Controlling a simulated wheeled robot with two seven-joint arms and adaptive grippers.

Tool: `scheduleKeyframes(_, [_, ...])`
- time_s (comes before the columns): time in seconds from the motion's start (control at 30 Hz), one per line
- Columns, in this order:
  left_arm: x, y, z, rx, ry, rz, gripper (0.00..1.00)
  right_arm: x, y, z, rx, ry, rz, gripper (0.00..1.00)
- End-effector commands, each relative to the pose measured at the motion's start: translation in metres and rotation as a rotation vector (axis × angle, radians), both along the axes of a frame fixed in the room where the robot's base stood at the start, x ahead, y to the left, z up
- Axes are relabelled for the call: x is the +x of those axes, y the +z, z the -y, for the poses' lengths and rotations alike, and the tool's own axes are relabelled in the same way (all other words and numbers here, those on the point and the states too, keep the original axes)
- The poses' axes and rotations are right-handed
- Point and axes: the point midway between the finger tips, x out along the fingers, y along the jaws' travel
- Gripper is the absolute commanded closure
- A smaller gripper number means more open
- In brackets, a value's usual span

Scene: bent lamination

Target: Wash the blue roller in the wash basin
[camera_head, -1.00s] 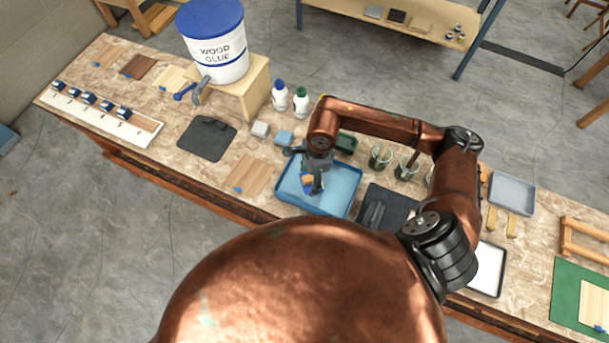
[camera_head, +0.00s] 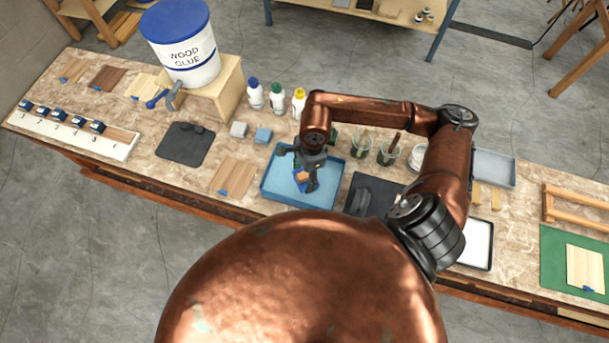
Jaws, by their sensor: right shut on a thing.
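The wash basin (camera_head: 278,190) is a shallow blue tray near the middle of the bench. My right gripper (camera_head: 306,180) points down over the basin and is shut on the blue roller (camera_head: 298,187). A blue part and a small tan-orange part of the roller show between and beside the dark fingers. The fingers and wrist hide the rest. I cannot tell whether the roller touches the basin floor. My left gripper is not in view.
A wood glue bucket (camera_head: 180,48) stands on a wooden stand (camera_head: 229,85) at the back left. Several bottles (camera_head: 277,97) stand behind the basin. Dark green cups (camera_head: 388,153) are to its right. A dark mat (camera_head: 187,145) and a wooden board (camera_head: 233,177) lie to its left.

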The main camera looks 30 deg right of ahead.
Motion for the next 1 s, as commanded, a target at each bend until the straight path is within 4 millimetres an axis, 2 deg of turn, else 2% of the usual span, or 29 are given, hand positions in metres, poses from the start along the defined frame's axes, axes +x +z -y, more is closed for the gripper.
scheduleKeyframes(0.7, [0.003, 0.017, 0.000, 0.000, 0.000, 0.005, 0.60, 0.018, 0.051, -0.016, 0.001, 0.001, 0.000, 0.64])
scheduleKeyframes(1.0, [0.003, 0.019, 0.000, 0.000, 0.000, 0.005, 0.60, 0.020, 0.056, -0.018, 0.000, 0.000, -0.001, 0.64])
